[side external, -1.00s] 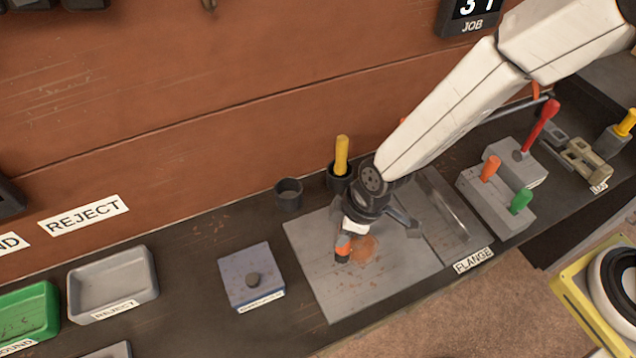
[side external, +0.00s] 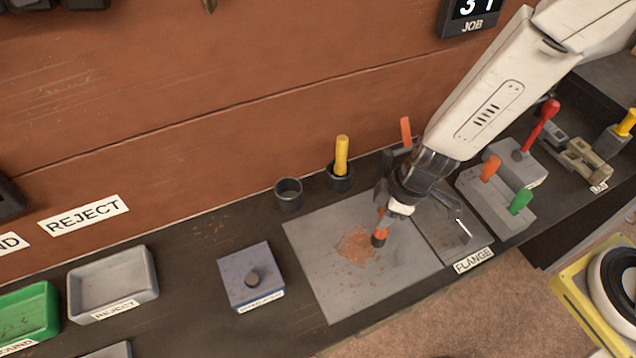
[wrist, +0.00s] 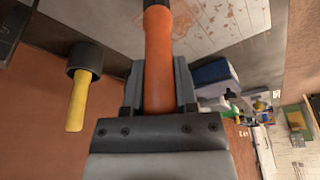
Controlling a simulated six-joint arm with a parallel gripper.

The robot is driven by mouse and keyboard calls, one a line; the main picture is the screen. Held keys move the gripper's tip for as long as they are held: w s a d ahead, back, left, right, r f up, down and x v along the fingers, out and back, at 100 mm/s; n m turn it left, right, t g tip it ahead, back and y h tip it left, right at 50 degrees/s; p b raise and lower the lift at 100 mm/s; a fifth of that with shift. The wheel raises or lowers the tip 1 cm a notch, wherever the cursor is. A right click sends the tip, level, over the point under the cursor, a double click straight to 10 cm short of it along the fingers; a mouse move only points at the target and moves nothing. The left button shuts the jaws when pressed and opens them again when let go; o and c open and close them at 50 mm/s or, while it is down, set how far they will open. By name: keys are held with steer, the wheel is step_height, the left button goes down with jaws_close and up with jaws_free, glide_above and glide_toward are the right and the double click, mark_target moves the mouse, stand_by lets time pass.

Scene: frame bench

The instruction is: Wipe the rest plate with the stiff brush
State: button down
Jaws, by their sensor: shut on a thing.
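My gripper (side external: 392,204) is shut on the orange handle of the stiff brush (side external: 382,222), whose dark tip points down. The brush is over the right part of the grey rest plate (side external: 315,245), just right of a rusty-brown smear (side external: 357,246). I cannot tell whether the tip touches the plate. In the wrist view the orange handle (wrist: 158,55) stands between both fingers, and its tip is out of frame. The plate (wrist: 110,22) and part of the smear also show there.
A black cup with a yellow-handled tool (side external: 342,157) and an empty black cup (side external: 289,194) stand behind the plate. A blue-grey block (side external: 240,272) is to the left. A FLANGE label (side external: 473,261) and a grey block with coloured handles (side external: 497,205) are to the right.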

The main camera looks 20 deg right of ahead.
steer(key=shift+d, duration=0.85)
steer(key=shift+w+a, duration=0.8)
steer(key=shift+a, duration=4.65)
steer(key=shift+d, duration=5.3)
step_height(320, 180, up, 8)
steer(key=shift+w, duration=0.25)
steer(key=s+a, duration=0.3)
steer(key=a, duration=0.7)
steer(key=shift+a, duration=0.2)
